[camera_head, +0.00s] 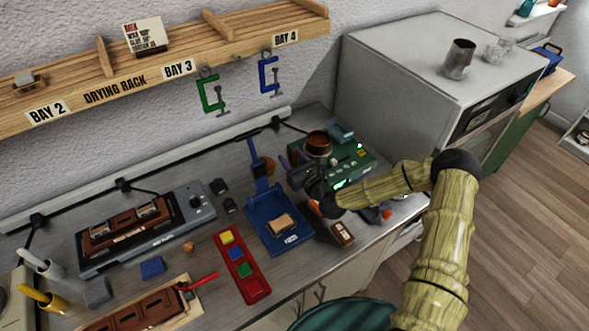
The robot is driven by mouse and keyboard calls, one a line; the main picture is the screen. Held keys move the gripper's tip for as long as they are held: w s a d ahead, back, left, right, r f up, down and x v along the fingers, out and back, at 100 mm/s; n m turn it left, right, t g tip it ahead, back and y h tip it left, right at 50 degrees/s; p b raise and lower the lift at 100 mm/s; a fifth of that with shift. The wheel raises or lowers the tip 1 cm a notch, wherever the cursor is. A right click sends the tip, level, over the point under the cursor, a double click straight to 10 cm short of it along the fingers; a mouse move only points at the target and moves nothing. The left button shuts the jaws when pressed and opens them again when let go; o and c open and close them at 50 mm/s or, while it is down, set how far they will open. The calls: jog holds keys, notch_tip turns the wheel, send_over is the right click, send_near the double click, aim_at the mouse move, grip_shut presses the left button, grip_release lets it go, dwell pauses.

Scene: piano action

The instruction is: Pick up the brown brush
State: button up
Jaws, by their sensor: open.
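A small dark brown block-like object with a pale patch (342,233) lies near the bench's front edge. It may be the brown brush, but it is too small to be sure. My arm reaches in from the right, and my dark gripper (303,178) is over the bench, left of the green device. The gripper is open; its fingers are small and hard to make out against dark items behind them. The brown object is below and to the right of the gripper, apart from it. My wrist hides part of the bench there.
A green device (352,166) with a brown pot (318,143) stands behind my wrist. A blue press (268,228) is left of the gripper. A red tray of coloured blocks (256,288) lies at front. A large grey cabinet (385,75) stands at back right.

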jog(key=shift+s+a, duration=0.1)
grip_shut()
jog(key=shift+r, duration=0.15)
notch_tip(320, 180, up, 10)
jog(key=b, duration=0.1)
jog(key=shift+b, duration=0.35)
dwell(0.6)
